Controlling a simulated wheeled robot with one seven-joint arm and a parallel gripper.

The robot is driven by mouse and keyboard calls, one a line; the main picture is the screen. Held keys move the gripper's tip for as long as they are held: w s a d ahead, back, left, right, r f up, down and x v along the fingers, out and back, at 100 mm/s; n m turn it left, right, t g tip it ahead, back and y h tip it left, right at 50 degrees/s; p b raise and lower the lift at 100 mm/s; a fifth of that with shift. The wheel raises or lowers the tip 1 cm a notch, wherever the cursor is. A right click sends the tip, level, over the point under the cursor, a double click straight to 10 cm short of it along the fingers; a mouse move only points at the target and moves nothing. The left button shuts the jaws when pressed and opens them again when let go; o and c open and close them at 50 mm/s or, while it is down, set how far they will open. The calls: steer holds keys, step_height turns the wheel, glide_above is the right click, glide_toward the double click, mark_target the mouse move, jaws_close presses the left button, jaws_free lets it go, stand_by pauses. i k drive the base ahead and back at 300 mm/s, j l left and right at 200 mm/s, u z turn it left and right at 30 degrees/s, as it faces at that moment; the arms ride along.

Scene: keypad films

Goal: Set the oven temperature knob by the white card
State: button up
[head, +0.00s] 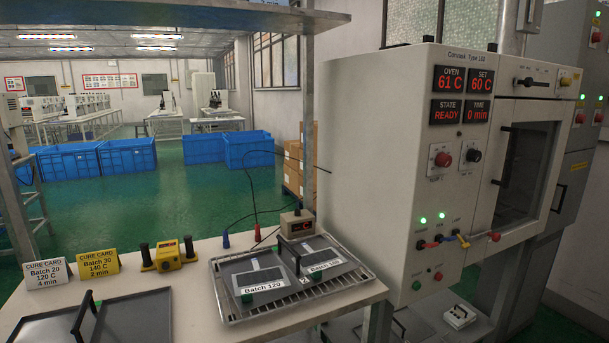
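The white cure card (46,270) stands at the left of the bench and reads Batch 20, 120 C, 4 min. The oven (375,150) stands at the right. Its OVEN display (450,79) reads 61 C and its SET display (481,82) reads 60 C. The STATE display (449,112) reads READY and the TIME display (476,111) reads 0 min. Below them are a red knob or button (443,159) and a black knob (473,155). My gripper is not in view.
A yellow cure card (98,262) reads Batch 30, 140 C, 2 min. A yellow device (168,256) and a rack (355,264) with labelled plates share the bench. Coloured leads or levers (443,240) project from the oven front. The oven door (524,165) looks closed.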

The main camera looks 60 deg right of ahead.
mark_target(443, 159)
steer(key=z, duration=1.65)
